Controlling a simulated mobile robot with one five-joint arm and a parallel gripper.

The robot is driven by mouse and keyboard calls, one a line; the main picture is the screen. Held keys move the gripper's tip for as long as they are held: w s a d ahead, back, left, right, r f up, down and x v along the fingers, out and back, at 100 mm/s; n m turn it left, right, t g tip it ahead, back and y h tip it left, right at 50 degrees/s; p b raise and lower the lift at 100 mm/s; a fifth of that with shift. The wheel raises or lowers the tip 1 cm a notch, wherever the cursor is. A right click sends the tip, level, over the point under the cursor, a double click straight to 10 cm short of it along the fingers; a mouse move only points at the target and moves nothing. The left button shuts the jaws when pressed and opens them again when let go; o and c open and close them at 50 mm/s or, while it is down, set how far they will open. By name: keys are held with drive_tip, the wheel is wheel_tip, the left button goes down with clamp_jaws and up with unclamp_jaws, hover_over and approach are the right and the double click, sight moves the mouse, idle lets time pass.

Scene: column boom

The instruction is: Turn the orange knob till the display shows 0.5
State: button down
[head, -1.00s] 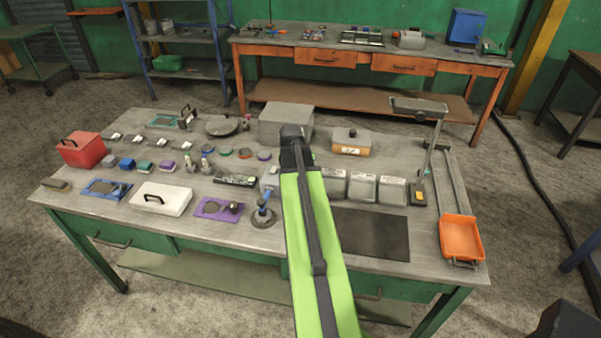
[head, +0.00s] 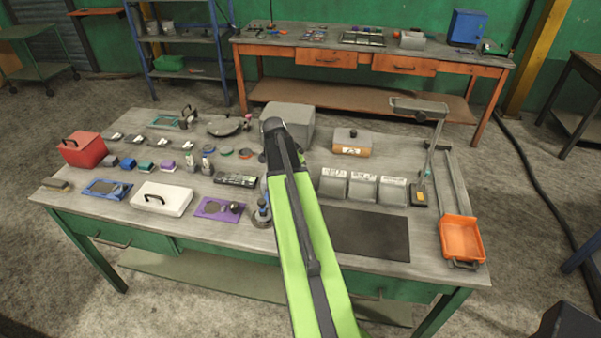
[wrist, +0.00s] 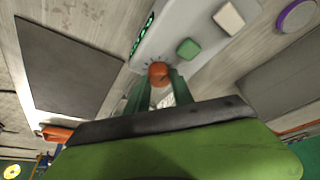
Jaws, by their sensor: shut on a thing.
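The orange knob (wrist: 158,72) shows in the wrist view on a pale grey panel (wrist: 185,22). My gripper (wrist: 158,82) is shut on the knob, with one green finger on either side of it. A dark display (wrist: 143,36) with green digits lies just beyond the knob on the same panel; the digits are too small and slanted to read. A green square button (wrist: 188,48) and a cream square button (wrist: 229,18) sit to the right of the knob. In the head view my green arm hides the knob, the display and the gripper.
Three grey bins (head: 363,188) and a dark mat (head: 368,233) lie right of my arm. A large grey box (head: 290,122) stands behind it. A blue-handled tool on a round base (head: 262,214) and a purple plate (head: 217,209) are close on the left.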

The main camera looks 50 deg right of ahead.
drive_tip(key=shift+w+a, duration=0.15)
idle(0.3)
drive_tip(key=c, duration=1.1)
unclamp_jaws()
drive_tip(key=p+v, duration=1.6)
drive_tip(key=v, duration=0.1)
drive_tip(key=shift+r, duration=0.2)
